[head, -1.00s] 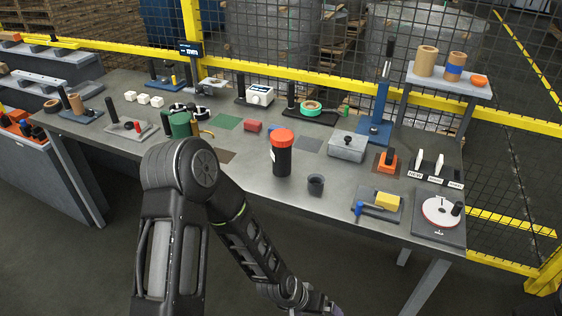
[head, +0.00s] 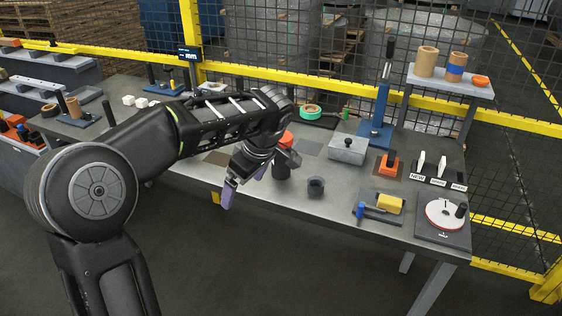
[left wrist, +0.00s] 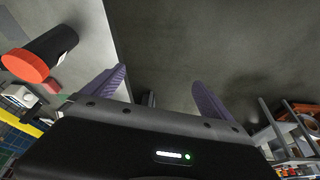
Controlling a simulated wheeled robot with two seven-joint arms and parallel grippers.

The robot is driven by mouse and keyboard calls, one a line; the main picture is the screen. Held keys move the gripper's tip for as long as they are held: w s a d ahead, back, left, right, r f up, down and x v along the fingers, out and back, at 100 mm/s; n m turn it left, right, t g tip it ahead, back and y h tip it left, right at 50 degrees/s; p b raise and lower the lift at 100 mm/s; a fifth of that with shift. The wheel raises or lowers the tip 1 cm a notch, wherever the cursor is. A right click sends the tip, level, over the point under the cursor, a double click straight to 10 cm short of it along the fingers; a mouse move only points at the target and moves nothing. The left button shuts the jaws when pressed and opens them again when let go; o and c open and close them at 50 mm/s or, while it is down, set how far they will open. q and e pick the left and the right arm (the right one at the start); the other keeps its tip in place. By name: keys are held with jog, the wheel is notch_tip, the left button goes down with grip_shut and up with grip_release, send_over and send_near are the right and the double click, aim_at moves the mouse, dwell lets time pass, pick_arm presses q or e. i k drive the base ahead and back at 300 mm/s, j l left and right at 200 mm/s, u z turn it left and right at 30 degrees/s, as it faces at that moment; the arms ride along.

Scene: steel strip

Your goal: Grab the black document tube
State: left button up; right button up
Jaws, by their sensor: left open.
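The black document tube (head: 281,171) with its orange-red cap stands upright on the steel workbench, near the front edge. My left gripper and arm partly cover it in the head view. In the left wrist view the tube (left wrist: 55,45) shows at the upper left, outside the fingers. My left gripper (head: 245,184) is open, with purple fingers, to the left of the tube in the head view. The fingers (left wrist: 155,95) are spread with nothing held between them. I cannot tell whether the gripper's side touches the tube. My right gripper is not in view.
A small dark cup (head: 316,186) stands just right of the tube. A grey lidded box (head: 347,149), an orange-topped holder (head: 389,164) and a yellow block on a plate (head: 390,204) lie further right. Yellow-railed mesh fencing (head: 330,88) runs behind the workbench (head: 300,207).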

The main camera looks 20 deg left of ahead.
aim_at(280, 171)
jog(key=i, duration=1)
